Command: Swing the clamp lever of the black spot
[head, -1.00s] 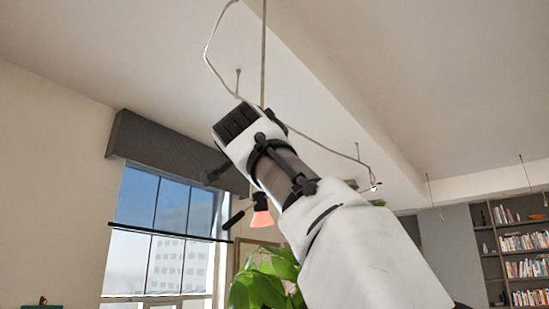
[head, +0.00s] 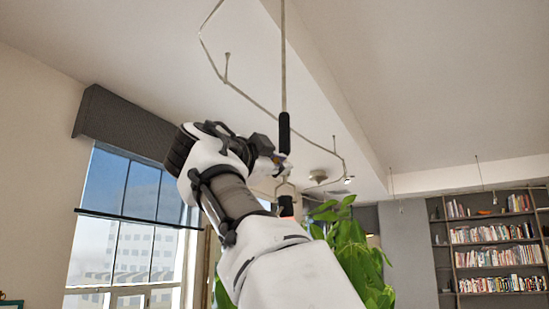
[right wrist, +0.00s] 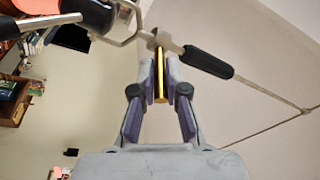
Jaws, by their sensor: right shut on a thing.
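The black spot hangs from a ceiling rod. Its orange-pink part (head: 286,205) shows low behind my right arm, and its black body (right wrist: 97,14) is at the top left in the right wrist view, beside a metal yoke. The clamp lever (right wrist: 160,80), a thin gold bar, lies between the fingers of my right gripper (right wrist: 160,75), which is shut on it. In the head view my right gripper (head: 280,160) is beside the rod, above the yoke, and its grip on the lever is too small to see. My left gripper is not in view.
A black sleeve (head: 284,134) sits on the rod just above my gripper. A thin cable track (head: 255,100) loops under the ceiling. A leafy plant (head: 350,255) stands behind my arm. A window (head: 125,220) is at the left and a bookshelf (head: 495,240) at the right.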

